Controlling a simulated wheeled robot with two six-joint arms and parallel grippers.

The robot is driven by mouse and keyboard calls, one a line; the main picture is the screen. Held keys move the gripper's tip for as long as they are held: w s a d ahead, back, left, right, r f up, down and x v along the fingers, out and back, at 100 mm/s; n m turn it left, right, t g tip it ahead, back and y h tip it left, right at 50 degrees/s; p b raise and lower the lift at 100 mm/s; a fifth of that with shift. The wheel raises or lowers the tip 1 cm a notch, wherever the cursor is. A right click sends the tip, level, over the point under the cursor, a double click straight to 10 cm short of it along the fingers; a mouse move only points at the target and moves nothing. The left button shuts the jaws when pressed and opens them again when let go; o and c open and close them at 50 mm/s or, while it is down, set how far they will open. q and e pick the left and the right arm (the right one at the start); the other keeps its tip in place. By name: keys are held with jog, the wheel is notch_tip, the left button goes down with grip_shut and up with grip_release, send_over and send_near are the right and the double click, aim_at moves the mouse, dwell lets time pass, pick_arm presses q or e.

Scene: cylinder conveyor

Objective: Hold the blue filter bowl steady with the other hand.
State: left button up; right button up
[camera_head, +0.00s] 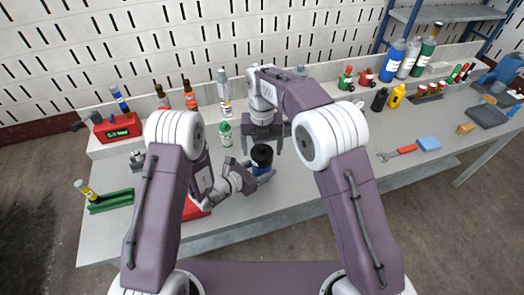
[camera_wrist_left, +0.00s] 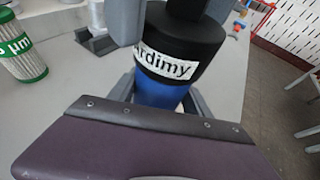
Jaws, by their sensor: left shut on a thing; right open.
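The blue filter bowl (camera_head: 262,171) stands upright on the bench under a black head (camera_head: 262,153). In the left wrist view the blue bowl (camera_wrist_left: 158,93) shows below the black head (camera_wrist_left: 190,45), which has a white label reading "Ardimy". My left gripper (camera_head: 257,178) is shut on the blue bowl low down, with grey fingers on both sides of it. My right gripper (camera_head: 261,143) is open, pointing down, with its fingers apart on either side of the black head's top. Whether they touch the head I cannot tell.
A green-and-white cartridge (camera_head: 226,134) stands to the left. A red display box (camera_head: 117,127) and a green tray (camera_head: 111,201) are farther left. Bottles and tools line the back and right.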

jog(key=m, duration=0.4)
jog(key=shift+m, duration=1)
jog(key=shift+m, duration=1.1)
jog(key=m, duration=0.4)
jog(key=shift+m, duration=0.6)
jog(key=m, duration=0.4)
jog(key=shift+m, duration=0.4)
